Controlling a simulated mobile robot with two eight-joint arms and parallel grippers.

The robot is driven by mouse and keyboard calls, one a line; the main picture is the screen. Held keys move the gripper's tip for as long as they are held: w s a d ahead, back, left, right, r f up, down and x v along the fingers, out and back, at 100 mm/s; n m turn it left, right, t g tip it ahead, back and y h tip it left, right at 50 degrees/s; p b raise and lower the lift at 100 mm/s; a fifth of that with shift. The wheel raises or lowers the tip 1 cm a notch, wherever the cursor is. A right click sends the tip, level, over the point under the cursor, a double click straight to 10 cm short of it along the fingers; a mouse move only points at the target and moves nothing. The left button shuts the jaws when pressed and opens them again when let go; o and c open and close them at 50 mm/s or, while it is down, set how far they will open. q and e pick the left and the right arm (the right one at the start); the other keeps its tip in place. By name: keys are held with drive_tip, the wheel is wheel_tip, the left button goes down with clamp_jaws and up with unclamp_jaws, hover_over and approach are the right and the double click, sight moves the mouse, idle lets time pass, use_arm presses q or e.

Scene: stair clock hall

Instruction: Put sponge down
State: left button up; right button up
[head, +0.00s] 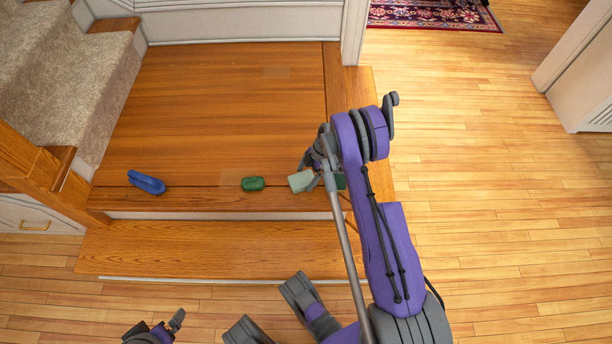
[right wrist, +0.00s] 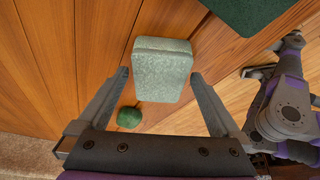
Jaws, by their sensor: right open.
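The sponge is a pale green block (head: 301,181) at the front edge of the wooden landing. In the right wrist view the sponge (right wrist: 162,72) sits between and slightly beyond the fingertips, with a gap visible on each side. My right gripper (head: 316,176) is open above the landing, at the sponge. The sponge appears to rest on the wood, though its underside is hidden. Part of what seems to be my left gripper (head: 165,330) shows at the bottom edge of the head view; its jaw state is unclear.
A dark green rounded object (head: 252,184) lies left of the sponge, and a blue object (head: 146,182) farther left. A flat dark green item (right wrist: 255,12) is beside the sponge, mostly behind my arm in the head view. A lower step (head: 190,250) runs in front. The landing's middle (head: 220,110) is clear.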

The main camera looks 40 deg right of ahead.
drive_tip(key=shift+f, duration=0.1)
drive_tip(key=shift+d+r, duration=0.1)
drive_tip(key=shift+r, duration=0.1)
drive_tip(key=w+p+v, duration=0.1)
drive_tip(key=p+v, duration=0.1)
drive_tip(key=v, duration=0.7)
wheel_tip(320, 180, up, 10)
drive_tip(key=m+h, duration=0.1)
drive_tip(key=m, duration=0.2)
hover_over(302, 184)
drive_tip(key=s+a+r+m+h, duration=0.2)
drive_tip(key=s+a+r+m, duration=0.2)
drive_tip(key=a+r, duration=0.4)
drive_tip(key=s+a+r+m+t, duration=0.1)
drive_tip(key=s+a+r+m, duration=0.1)
drive_tip(key=s, duration=0.3)
drive_tip(key=s+a+r+m+t+h, duration=0.1)
drive_tip(key=s+a+r+m, duration=0.1)
drive_tip(key=s+a+m, duration=0.1)
drive_tip(key=s+a+r+m+t, duration=0.1)
drive_tip(key=s+a+r+m, duration=0.1)
drive_tip(key=s+a, duration=0.2)
drive_tip(key=shift+s+a, duration=0.15)
drive_tip(key=shift+s, duration=1.7)
drive_tip(key=shift+r+p, duration=0.15)
drive_tip(key=shift+p, duration=0.15)
